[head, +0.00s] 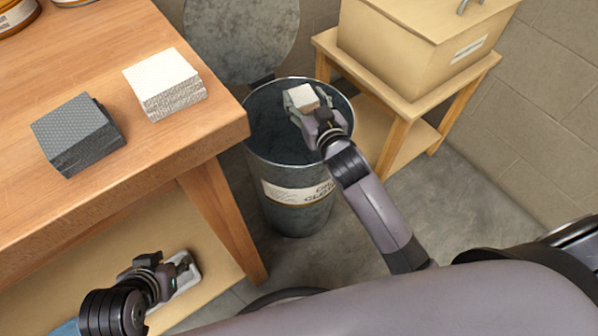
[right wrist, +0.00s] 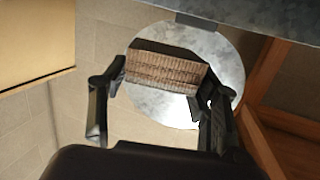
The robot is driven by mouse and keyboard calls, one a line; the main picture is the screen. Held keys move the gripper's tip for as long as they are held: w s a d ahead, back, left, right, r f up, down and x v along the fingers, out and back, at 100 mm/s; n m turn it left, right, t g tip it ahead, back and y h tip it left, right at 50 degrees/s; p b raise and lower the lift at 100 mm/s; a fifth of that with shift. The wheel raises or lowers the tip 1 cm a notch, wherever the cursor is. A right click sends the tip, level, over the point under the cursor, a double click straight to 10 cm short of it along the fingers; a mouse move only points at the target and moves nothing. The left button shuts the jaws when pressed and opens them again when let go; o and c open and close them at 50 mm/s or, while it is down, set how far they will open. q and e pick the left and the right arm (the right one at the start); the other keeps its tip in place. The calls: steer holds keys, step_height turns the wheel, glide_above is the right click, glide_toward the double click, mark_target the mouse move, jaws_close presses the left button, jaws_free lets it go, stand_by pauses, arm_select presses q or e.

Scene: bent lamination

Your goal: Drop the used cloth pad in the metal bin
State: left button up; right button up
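A small pad (head: 303,96), pale on top, is between the fingers of my right gripper (head: 304,104). In the right wrist view the pad (right wrist: 166,71) shows a brownish, ribbed side, with the two fingers (right wrist: 160,82) at its ends. The grey metal bin (head: 290,168) stands open on the floor with a label on its front. In the head view the pad and right gripper overlap the bin's mouth; their exact height over the rim is hard to tell. My left gripper (head: 170,272) is low beside the table, over its lower shelf; its fingers are not clear.
The round bin lid (head: 240,38) stands raised behind the bin. A wooden table (head: 60,205) at left bears a white stack (head: 165,84) and a dark grey stack (head: 76,133). A small wooden stand (head: 405,108) with a beige box (head: 415,45) is right of the bin.

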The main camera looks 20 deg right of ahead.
steer(key=o, duration=0.5)
steer(key=shift+c, duration=0.2)
steer(key=s+r, duration=0.1)
steer(key=s, duration=1.1)
steer(key=shift+d+r, duration=0.4)
steer(key=shift+f, duration=0.1)
